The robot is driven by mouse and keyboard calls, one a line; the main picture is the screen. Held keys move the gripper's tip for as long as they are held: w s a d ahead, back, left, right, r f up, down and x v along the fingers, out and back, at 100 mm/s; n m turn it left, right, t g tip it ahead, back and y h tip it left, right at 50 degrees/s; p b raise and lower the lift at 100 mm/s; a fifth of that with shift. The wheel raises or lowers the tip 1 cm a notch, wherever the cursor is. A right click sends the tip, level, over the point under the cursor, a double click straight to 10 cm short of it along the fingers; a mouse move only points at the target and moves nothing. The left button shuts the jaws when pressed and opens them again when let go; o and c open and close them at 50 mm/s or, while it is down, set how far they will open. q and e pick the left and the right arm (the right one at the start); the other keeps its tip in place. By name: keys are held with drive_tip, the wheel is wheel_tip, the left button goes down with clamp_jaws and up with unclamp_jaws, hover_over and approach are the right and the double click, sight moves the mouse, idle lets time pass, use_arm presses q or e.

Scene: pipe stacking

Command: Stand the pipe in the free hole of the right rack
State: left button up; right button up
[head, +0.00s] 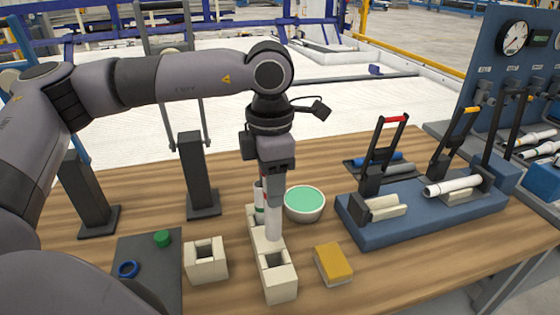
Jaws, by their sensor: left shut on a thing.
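My left gripper (273,188) points down and is shut on a white pipe (273,223), held upright over the long cream rack (281,286). The pipe's lower end is at the middle of this rack, just behind its open front hole; I cannot tell whether the end is inside a hole or above it. Another pipe (259,203), white with dark and reddish bands, stands upright at the rack's back part, partly hidden by my gripper. A small cream rack (206,264) with an open hole on top stands to the left. My right gripper is not in view.
A green-topped round bowl (305,203) stands close to the rack's right. A yellow sponge-like block (333,264) lies front right. A blue fixture (430,220) with clamps and a white pipe stands farther right.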

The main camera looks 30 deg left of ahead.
sight(273, 213)
use_arm(q)
wheel_tip(273, 213, down, 6)
drive_tip(key=b, duration=0.2)
drive_tip(key=shift+r+b, duration=0.25)
drive_tip(key=shift+b, duration=0.1)
drive_tip(key=shift+r, duration=0.2)
drive_tip(key=shift+d+f+b, duration=0.1)
drive_tip(key=shift+f+b, duration=0.35)
drive_tip(key=shift+f, duration=0.2)
idle(0.4)
drive_tip(key=shift+f+b, duration=0.15)
drive_tip(key=shift+b, duration=0.25)
drive_tip(key=shift+f, duration=0.2)
